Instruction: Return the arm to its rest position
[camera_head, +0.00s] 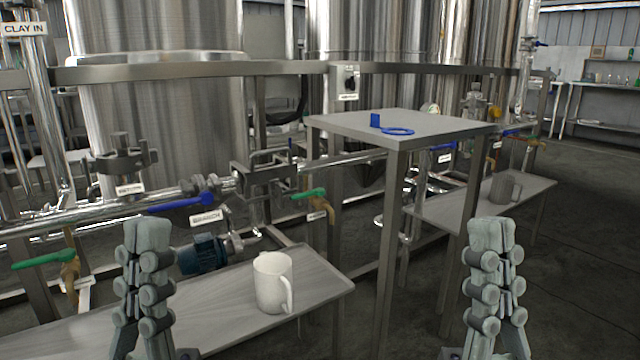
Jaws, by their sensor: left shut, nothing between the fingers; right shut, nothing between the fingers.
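My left gripper (147,235) is at the lower left, pointing up, with its fingers together and nothing between them. It stands in front of the near bench, left of a white mug. My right gripper (492,235) is at the lower right, also pointing up, shut and empty. It is right of the tall table's legs and in front of the far-right bench. Neither gripper appears to touch anything. The lower arm links are cut off by the bottom edge of the view.
The white mug (273,282) stands on the near bench (325,287). A tall table (345,126) holds a blue ring (397,131) and a small blue block (375,120). A grey mug (504,188) stands on the right bench (440,218). Pipes with a blue-handled valve (182,203) and steel tanks (155,60) stand behind.

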